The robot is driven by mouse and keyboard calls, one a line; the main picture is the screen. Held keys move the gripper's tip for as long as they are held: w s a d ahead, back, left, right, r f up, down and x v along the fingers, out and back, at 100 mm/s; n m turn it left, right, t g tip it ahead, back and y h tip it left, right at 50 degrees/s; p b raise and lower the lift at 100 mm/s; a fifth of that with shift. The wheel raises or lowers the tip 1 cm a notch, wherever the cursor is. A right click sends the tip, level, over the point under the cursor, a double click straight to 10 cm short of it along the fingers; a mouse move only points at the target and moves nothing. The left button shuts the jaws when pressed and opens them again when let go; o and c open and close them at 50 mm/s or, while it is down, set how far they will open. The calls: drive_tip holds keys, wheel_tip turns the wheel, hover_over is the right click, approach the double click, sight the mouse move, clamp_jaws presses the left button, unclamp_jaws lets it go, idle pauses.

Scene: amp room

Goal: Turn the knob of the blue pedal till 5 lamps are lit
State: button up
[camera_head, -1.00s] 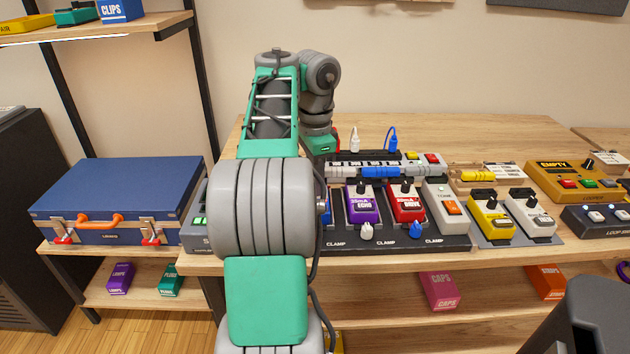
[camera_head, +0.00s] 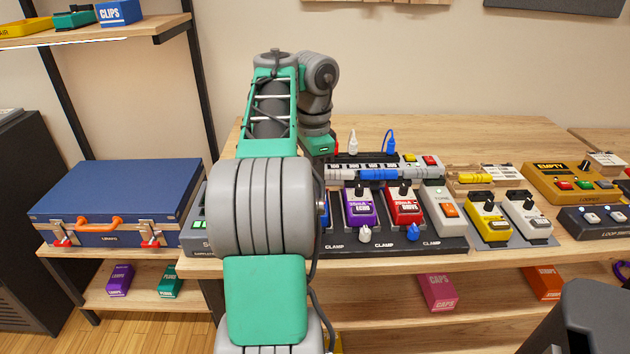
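Only a thin blue sliver of the blue pedal (camera_head: 328,214) shows at the right edge of my arm, left of the purple ECHO pedal (camera_head: 359,206). Its knob and most of its body are hidden behind my arm. My wrist bends down behind the large grey joint, and my gripper and its fingertips are hidden there. I cannot see whether it touches the knob. At the left edge of the arm, a grey box (camera_head: 199,238) with small green lights partly shows; how many lamps are lit cannot be told.
The red DRIVE pedal (camera_head: 404,205), a white pedal (camera_head: 441,212) and a yellow pedal (camera_head: 488,218) stand in a row to the right. Cables and plugs lie around the board. A blue case (camera_head: 118,190) is at left. Bare wooden tabletop (camera_head: 480,140) lies behind.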

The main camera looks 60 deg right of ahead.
wheel_tip(320, 180, up, 8)
drive_tip(key=p, duration=0.6)
drive_tip(key=shift+f, duration=0.35)
drive_tip(key=w+a+r+n+h+p, duration=0.1)
drive_tip(key=w+a+n+p, duration=0.2)
drive_tip(key=w+a+n, duration=0.3)
drive_tip(key=w+a+r+n+h+p, duration=0.1)
drive_tip(key=w+a+r+n+p, duration=0.2)
drive_tip(key=a, duration=0.5)
drive_tip(key=w+a+n+p, duration=0.2)
drive_tip(key=w+a+n, duration=0.35)
drive_tip(key=a, duration=0.25)
drive_tip(key=s+a+f+n+t+y+p, duration=0.1)
drive_tip(key=a+f+n+p, duration=0.1)
drive_tip(key=a+n, duration=0.4)
drive_tip(key=s+a+f+n+t+y+p, duration=0.1)
drive_tip(key=a+n, duration=0.5)
drive_tip(key=a, duration=0.9)
wheel_tip(320, 180, down, 2)
drive_tip(key=shift+s+a+f+t+p, duration=0.15)
drive_tip(key=shift+a+f+t+p, duration=0.05)
drive_tip(key=shift+t+p, duration=0.45)
